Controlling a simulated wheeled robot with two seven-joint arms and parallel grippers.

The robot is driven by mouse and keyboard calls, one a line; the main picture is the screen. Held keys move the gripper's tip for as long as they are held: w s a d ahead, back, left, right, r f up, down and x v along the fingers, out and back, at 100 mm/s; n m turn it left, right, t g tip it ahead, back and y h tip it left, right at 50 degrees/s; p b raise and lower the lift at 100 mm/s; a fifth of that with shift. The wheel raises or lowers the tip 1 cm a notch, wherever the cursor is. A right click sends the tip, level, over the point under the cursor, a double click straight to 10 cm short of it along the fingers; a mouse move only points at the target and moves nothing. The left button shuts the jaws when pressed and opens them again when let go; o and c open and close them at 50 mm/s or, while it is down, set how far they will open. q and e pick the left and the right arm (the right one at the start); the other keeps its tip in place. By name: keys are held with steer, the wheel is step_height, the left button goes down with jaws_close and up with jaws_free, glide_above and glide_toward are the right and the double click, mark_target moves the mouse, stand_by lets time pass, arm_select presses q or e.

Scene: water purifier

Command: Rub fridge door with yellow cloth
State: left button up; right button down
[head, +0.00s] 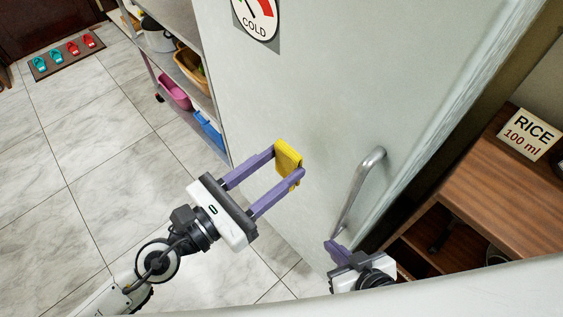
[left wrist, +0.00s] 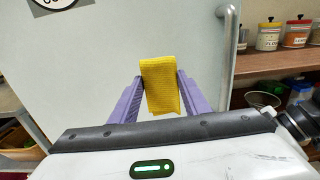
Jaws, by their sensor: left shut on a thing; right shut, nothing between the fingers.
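The yellow cloth (head: 288,163) is held between the purple fingers of my left gripper (head: 284,164), in front of the fridge door (head: 290,75). In the left wrist view the folded cloth (left wrist: 161,87) hangs between the fingertips, with the pale door (left wrist: 130,40) behind it. I cannot tell for sure whether the cloth touches the door. My right gripper (head: 337,250) is shut and empty, low beside the lower end of the metal door handle (head: 362,190).
A wooden shelf unit (head: 510,180) with a RICE sign (head: 529,132) stands right of the door. Left of it is a rack (head: 185,75) with bins. A mat with slippers (head: 66,56) lies far left. The tiled floor (head: 110,160) at left is clear.

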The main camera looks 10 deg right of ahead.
arm_select(q)
steer(key=shift+s+a+f+b, duration=0.15)
steer(key=shift+s+a+b, duration=0.3)
steer(key=shift+a, duration=0.15)
steer(key=shift+s+a, duration=0.45)
steer(key=shift+a, duration=0.15)
steer(key=shift+r, duration=0.2)
